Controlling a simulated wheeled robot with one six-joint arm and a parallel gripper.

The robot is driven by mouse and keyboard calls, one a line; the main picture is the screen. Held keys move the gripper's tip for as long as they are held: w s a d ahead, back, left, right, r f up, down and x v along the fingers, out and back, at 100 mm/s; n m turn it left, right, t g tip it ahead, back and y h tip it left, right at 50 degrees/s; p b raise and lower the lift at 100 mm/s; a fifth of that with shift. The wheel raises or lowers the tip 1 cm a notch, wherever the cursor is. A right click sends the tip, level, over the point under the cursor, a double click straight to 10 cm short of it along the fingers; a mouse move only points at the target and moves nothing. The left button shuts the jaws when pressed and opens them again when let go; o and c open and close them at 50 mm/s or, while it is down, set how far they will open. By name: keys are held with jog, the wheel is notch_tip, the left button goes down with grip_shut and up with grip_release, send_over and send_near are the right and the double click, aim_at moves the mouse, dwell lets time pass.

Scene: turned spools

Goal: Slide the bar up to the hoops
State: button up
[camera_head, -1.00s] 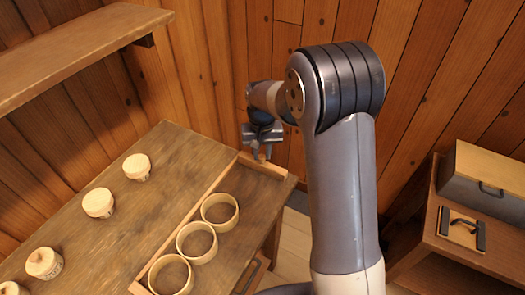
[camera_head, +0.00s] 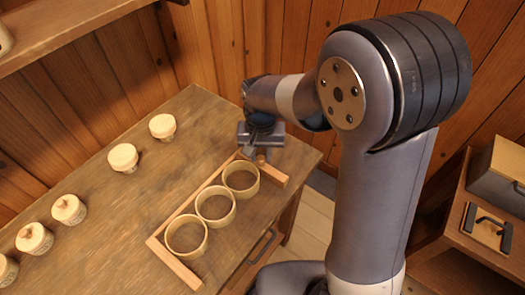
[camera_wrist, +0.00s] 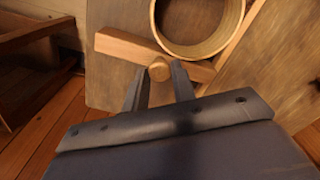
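The bar (camera_head: 272,174) is a pale wooden strip lying across the far end of a wooden rail (camera_head: 195,200) on the table. It carries a round knob (camera_wrist: 160,69). Three thin wooden hoops stand in a row along the rail: the near hoop (camera_head: 186,252), the middle hoop (camera_head: 215,219) and the far hoop (camera_head: 241,193). The far hoop is right beside the bar; whether they touch is unclear.
A wooden end strip (camera_head: 175,265) closes the rail's near end. Several spools, such as one spool (camera_head: 123,158), stand along the table's left side. A shelf (camera_head: 90,30) hangs at upper left. A side cabinet (camera_head: 470,255) with a grey box stands at right.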

aim_at(261, 158)
jog(key=o, duration=0.4)
jog(key=shift+c, duration=0.2)
notch_tip(261, 158, up, 11)
dwell(0.3)
jog(key=shift+f, duration=0.2)
notch_tip(261, 158, down, 10)
jog(key=shift+f, duration=0.15)
jog(key=shift+w+d+f, duration=0.1)
jog(key=shift+w+f, duration=0.05)
jog(key=shift+f, duration=0.1)
jog(key=shift+w+d, duration=0.35)
jog(key=shift+w, duration=0.2)
